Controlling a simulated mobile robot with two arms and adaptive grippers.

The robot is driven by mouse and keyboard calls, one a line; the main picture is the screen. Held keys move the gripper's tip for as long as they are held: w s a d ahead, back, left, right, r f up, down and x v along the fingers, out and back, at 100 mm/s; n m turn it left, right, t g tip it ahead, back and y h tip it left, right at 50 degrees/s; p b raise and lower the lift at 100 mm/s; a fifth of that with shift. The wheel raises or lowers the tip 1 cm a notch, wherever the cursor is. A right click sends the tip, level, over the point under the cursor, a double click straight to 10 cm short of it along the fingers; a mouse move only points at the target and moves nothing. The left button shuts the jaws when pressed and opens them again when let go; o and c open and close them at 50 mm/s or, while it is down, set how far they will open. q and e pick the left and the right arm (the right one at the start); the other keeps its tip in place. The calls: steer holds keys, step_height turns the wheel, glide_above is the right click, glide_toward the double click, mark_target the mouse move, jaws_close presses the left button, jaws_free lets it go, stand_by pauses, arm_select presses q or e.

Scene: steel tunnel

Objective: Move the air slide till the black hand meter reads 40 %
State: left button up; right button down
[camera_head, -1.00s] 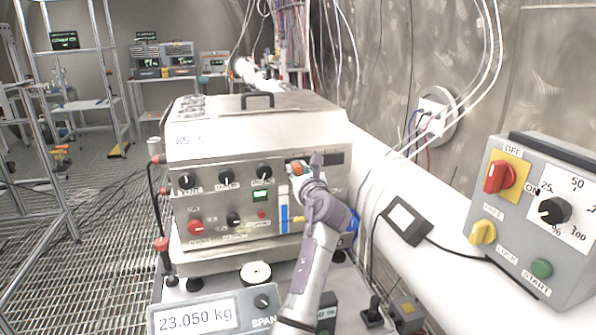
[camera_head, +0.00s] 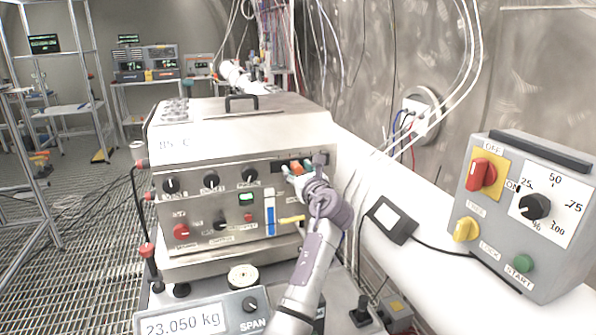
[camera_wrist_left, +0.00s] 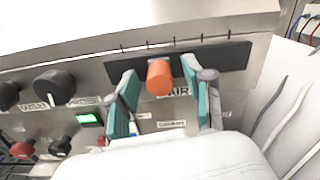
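The air slide is an orange knob (camera_wrist_left: 159,77) in a dark horizontal slot (camera_wrist_left: 222,57), above a label ending in "AIR". It also shows in the head view (camera_head: 296,169). My left gripper (camera_head: 297,167) is at the slot. In the left wrist view, its teal fingers (camera_wrist_left: 159,86) stand on either side of the knob, with gaps on both sides. A small round pale dial (camera_head: 243,276) sits below the steel panel. Its hand and scale are too small to read, and I cannot tell whether it is the black hand meter. My right gripper is out of view.
The steel machine (camera_head: 235,130) carries black knobs, a red button (camera_head: 181,231) and a blue bar (camera_head: 269,214). A scale display (camera_head: 183,322) reads 23.050 kg. A grey control box (camera_head: 525,215) and a black-framed device (camera_head: 391,217) are at right.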

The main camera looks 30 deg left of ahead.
arm_select(q)
steer(key=v, duration=1.2)
steer(key=shift+f, duration=0.1)
